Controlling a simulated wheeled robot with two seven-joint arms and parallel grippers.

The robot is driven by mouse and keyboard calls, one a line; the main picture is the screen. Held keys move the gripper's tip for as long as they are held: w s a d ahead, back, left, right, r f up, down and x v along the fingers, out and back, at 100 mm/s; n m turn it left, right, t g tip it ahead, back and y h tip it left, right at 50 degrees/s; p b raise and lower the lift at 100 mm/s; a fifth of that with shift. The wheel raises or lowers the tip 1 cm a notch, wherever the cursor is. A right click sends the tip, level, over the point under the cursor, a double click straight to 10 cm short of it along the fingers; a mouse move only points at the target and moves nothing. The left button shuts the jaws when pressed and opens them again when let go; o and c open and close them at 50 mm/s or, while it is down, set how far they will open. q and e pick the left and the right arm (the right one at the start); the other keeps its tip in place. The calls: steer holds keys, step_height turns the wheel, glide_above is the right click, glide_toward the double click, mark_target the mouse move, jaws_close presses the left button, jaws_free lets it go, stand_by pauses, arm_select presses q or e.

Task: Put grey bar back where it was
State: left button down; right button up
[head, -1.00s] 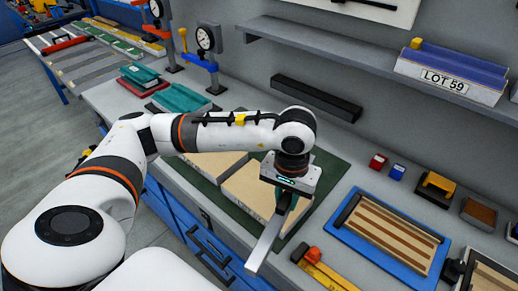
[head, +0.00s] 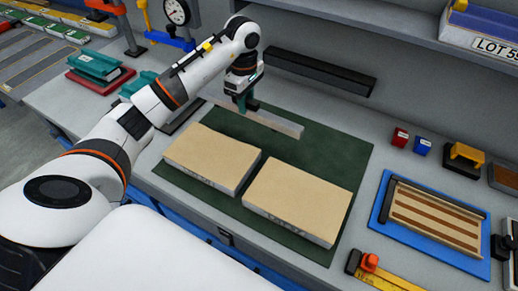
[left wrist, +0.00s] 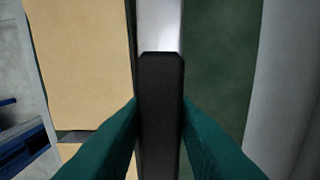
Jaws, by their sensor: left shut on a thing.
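My left gripper (head: 243,103) is shut on the grey bar (head: 278,123), holding it over the back part of the green mat (head: 345,165). In the left wrist view, the teal fingers (left wrist: 160,130) press on both sides of the bar's black grip section (left wrist: 162,85), and its bright metal part (left wrist: 161,25) runs away upward. The bar's left end is partly hidden by my arm. I cannot tell how high it is above the mat. My right gripper is not in view.
Two beige panels, a left one (head: 212,157) and a right one (head: 298,198), lie on the mat with a narrow gap. A black rail (head: 318,70) is at the back. A blue tray with a slatted panel (head: 378,225) and an orange-yellow tool (head: 370,265) are right.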

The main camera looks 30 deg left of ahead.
arm_select(q)
steer(key=shift+w+a+f, duration=0.1)
steer(key=shift+a, duration=0.05)
step_height(320, 180, down, 5)
steer(key=shift+r+p, duration=0.1)
steer(key=shift+p, duration=0.65)
steer(key=shift+f+p, duration=0.45)
steer(key=shift+f, duration=2.05)
steer(key=c, duration=1.5)
jaws_free()
steer(key=shift+f, duration=0.1)
steer(key=shift+c, duration=0.2)
steer(key=o, duration=0.4)
